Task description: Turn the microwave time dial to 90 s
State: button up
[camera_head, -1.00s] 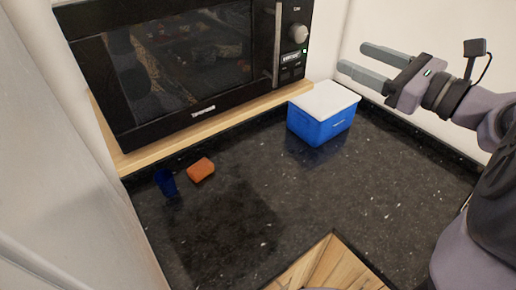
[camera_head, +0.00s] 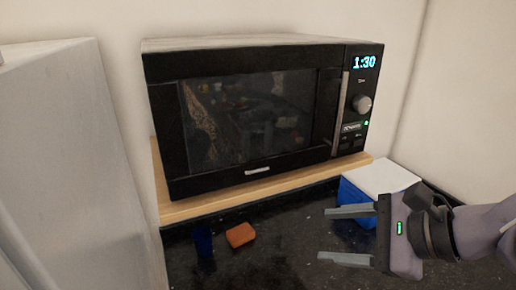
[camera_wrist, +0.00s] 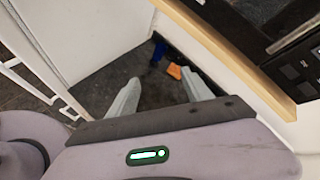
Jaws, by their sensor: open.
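The black microwave (camera_head: 250,115) stands on a wooden board, its door shut. Its display (camera_head: 365,62) reads 1:30 in blue digits. The round silver time dial (camera_head: 361,104) sits below the display, right of the vertical door handle. My gripper (camera_head: 335,235) is open and empty, below and apart from the dial, in front of the blue box with the white lid. In the wrist view my open gripper (camera_wrist: 160,95) points toward the counter, and only part of the microwave's control panel (camera_wrist: 298,65) shows at the right edge; the dial is not seen there.
The blue box with a white lid (camera_head: 385,178) stands right of the microwave, partly hidden by my gripper. An orange block (camera_head: 240,235) and a dark blue cup (camera_head: 203,242) are on the dark counter. The wooden board (camera_head: 255,188) has a front edge. A pale wall or panel (camera_head: 75,160) bounds the left.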

jog(key=s+a+f+n+g+h+b, duration=0.1)
jog(key=s+a+f+n+g+b, duration=0.1)
jog(key=f, duration=0.4)
jog(key=shift+s+a+f+n+h, duration=0.3)
jog(key=shift+s+a+n, duration=0.55)
jog(key=shift+a+n, duration=0.25)
jog(key=s+a+f+n+h+b, duration=0.2)
jog(key=s+f+n+h+b, duration=0.2)
jog(key=f+n, duration=0.6)
jog(key=shift+s+f+n+h+b, duration=0.25)
jog(key=shift+s+n+b, duration=0.4)
jog(key=shift+b, duration=0.5)
jog(key=shift+s+r, duration=0.1)
jog(key=shift+c, duration=0.5)
